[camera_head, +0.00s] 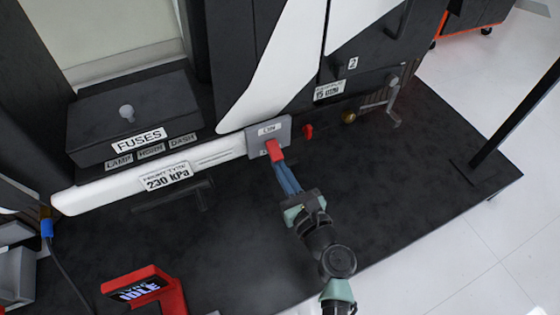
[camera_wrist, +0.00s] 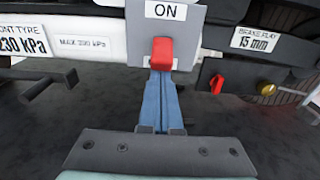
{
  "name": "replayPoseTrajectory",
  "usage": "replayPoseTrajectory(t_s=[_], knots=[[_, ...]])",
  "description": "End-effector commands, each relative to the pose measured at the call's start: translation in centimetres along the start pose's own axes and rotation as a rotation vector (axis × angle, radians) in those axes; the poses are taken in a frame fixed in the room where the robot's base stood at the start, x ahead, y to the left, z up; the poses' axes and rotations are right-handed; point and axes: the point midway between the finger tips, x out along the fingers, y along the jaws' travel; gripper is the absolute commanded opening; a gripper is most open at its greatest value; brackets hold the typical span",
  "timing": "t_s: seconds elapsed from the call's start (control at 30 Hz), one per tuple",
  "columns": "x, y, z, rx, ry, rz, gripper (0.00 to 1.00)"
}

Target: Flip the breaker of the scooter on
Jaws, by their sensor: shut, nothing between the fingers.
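The breaker is a grey plate (camera_head: 284,132) on the side of the scooter (camera_head: 285,60), with an ON label at its top. Its red lever (camera_head: 273,149) sticks out below the label; in the wrist view the lever (camera_wrist: 161,53) stands in the middle of the plate (camera_wrist: 193,38). My gripper (camera_head: 276,163) is shut, with its blue fingers together and nothing between them. The fingertips (camera_wrist: 160,73) are right at the lower end of the lever and partly hidden behind it. I cannot tell whether they touch it, or which position the lever is in.
A small red knob (camera_head: 308,131) and a brass knob (camera_head: 348,117) sit right of the breaker. A fuse box (camera_head: 100,110) is at the left, above a tyre label (camera_head: 167,177). A red display stand (camera_head: 170,285) is at the lower left. The dark platform (camera_head: 420,170) is clear at right.

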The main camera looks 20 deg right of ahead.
Motion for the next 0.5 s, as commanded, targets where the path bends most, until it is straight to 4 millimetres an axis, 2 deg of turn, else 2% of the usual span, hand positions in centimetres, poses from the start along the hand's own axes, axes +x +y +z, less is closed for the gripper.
replayPoseTrajectory(t_s=[0.03, 0.5], knots=[[-0.1, -0.1, 0.9, 0.0, 0.012, -0.001, 0.0], [-0.6, 0.0, 2.7, 0.001, 0.196, 0.0, 0.0]])
